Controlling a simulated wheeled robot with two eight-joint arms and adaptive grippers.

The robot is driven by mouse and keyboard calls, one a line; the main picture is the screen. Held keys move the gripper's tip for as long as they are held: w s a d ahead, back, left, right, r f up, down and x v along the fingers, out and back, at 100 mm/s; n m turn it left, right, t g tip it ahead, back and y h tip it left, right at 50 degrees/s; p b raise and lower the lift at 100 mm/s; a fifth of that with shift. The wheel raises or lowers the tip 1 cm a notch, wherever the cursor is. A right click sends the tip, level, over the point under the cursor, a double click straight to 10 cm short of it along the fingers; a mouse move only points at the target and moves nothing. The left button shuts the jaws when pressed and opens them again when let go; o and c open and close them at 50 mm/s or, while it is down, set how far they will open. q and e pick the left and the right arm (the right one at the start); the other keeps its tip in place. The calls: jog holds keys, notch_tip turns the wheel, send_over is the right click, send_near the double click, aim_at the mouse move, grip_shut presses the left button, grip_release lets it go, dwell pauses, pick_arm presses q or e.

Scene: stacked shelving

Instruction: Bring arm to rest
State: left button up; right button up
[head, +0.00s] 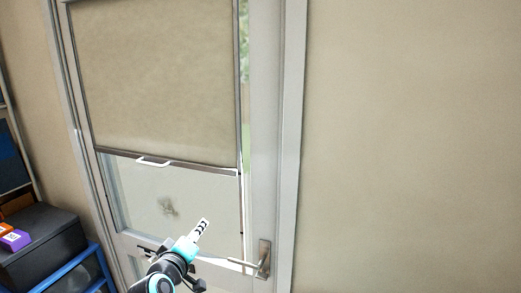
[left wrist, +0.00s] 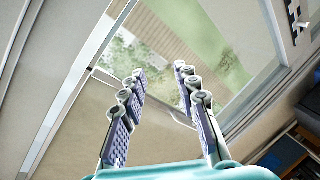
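My left gripper (head: 201,229) is raised in front of the lower part of a white door (head: 264,130). In the left wrist view, my left gripper (left wrist: 160,74) has its two padded fingers spread apart with nothing between them. Behind the fingers are the door's glass and blind. My right arm and gripper are not in view.
A beige blind (head: 160,80) with a white pull handle (head: 153,162) covers the door's upper glass. A metal door handle (head: 263,262) is to the right of my left gripper. A shelf with a dark box (head: 45,245) stands at the left. Bare wall (head: 415,140) fills the right.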

pick_arm(q)
jog(key=s+f+m+g+y+b, duration=0.1)
jog(key=s+f+m+g+b, duration=0.3)
jog(key=s+f, duration=1.9)
jog(key=s+m+g, duration=0.1)
jog(key=m+g, duration=0.3)
jog(key=m, duration=0.1)
jog(key=shift+f+g, duration=0.3)
jog(key=shift+f, duration=0.1)
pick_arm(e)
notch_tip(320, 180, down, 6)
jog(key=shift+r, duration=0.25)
pick_arm(q)
jog(key=shift+s, duration=0.1)
